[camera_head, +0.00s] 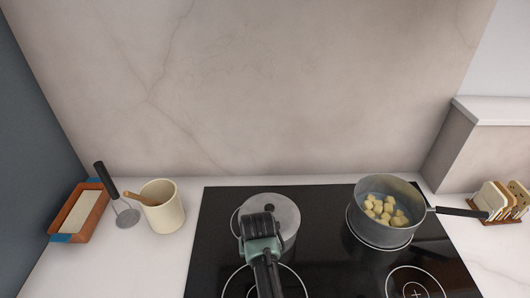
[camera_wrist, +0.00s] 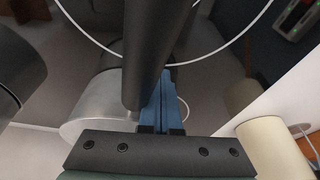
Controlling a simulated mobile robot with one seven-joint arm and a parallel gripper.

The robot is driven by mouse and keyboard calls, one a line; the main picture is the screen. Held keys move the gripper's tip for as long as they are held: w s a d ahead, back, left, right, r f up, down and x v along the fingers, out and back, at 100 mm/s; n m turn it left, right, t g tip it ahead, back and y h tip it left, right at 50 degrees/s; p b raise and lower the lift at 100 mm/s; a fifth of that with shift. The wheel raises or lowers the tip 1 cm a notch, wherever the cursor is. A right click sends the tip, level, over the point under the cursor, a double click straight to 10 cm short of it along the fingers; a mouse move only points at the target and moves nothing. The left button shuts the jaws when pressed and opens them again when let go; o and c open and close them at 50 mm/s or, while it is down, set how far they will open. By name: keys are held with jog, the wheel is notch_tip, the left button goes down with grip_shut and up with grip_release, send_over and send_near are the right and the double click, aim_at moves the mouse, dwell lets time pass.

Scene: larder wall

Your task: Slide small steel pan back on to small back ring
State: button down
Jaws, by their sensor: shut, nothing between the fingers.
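The small steel pan (camera_head: 286,208) is a grey round pan with a dark knob on top, at the back left of the black hob. A thin white ring arc (camera_head: 233,222) shows at its left edge; the rest of that ring is hidden. My gripper (camera_head: 262,240) is over the front left of the pan and covers part of it. In the wrist view the blue fingers (camera_wrist: 160,105) are closed together, beside the pan's silver wall (camera_wrist: 85,118). A thick black bar (camera_wrist: 150,50), perhaps the pan's handle, runs close against them; contact is unclear.
A larger steel pan (camera_head: 370,190) with yellow chunks sits on the back right, its black handle (camera_head: 460,211) pointing right. A cream crock (camera_head: 165,212), a masher (camera_head: 107,182) and an orange dish (camera_head: 98,222) stand left. A toast rack (camera_head: 500,205) is right. Hob between pans is clear.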

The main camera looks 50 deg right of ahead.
jog(key=shift+w+d+r+b, duration=0.15)
jog(key=shift+w+d+b, duration=0.55)
jog(key=shift+b, duration=0.25)
jog(key=shift+w+d+b, duration=0.4)
jog(key=shift+w+d, duration=0.25)
jog(key=shift+a+r, duration=0.1)
jog(key=shift+s, duration=0.1)
